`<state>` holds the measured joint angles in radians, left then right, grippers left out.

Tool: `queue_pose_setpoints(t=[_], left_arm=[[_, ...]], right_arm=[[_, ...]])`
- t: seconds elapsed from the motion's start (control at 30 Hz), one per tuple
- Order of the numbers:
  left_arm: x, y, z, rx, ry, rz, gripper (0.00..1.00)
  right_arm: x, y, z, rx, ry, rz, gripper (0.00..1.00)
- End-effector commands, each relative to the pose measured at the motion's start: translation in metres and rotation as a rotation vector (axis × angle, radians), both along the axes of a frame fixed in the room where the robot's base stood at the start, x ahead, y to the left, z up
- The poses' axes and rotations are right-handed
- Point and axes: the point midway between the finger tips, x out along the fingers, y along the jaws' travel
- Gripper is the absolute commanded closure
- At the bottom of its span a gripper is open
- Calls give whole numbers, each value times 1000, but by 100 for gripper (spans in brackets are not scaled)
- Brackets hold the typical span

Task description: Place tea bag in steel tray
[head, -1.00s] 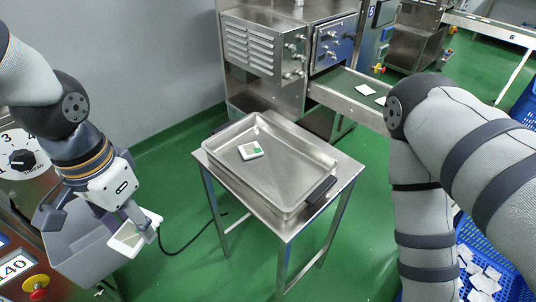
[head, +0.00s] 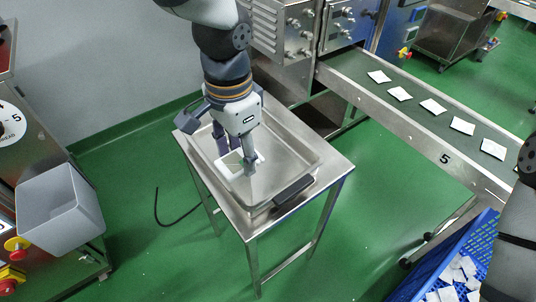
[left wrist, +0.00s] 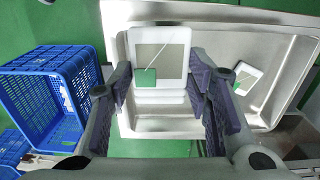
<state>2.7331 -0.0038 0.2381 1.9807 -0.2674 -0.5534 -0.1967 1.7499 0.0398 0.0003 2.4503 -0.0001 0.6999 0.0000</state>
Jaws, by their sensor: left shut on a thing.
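The steel tray (head: 290,143) stands on a small steel table. My left gripper (head: 236,160) is over the tray, shut on a white tea bag (head: 226,164) with a green tag. In the left wrist view the held tea bag (left wrist: 172,50) is between the fingers (left wrist: 162,85), in front of the tray (left wrist: 296,62). I cannot tell whether it touches the tray floor. Another tea bag (left wrist: 246,78) lies in the tray in the left wrist view; my left gripper seems to hide it in the head view. My right gripper is not in view.
A grey bin (head: 62,215) is at the left. A conveyor (head: 415,118) with several tea bags runs along the right. A blue crate (head: 478,235) of tea bags is at the lower right; it also shows in the left wrist view (left wrist: 45,95). A dark tray handle (head: 294,190) faces front.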

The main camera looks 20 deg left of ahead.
Motion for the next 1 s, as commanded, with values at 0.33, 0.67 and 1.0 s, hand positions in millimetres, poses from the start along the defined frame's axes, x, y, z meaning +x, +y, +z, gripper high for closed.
queue_pose_setpoints(t=[0.33, 0.67, 1.0], left_arm=[[61, -23, -65, 1, 9, 0, 62], [70, -27, -105, 1, 4, -1, 62], [71, -27, -107, 0, 2, 0, 53]], right_arm=[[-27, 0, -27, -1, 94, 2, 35], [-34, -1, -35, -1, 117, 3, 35], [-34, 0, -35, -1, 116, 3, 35]])
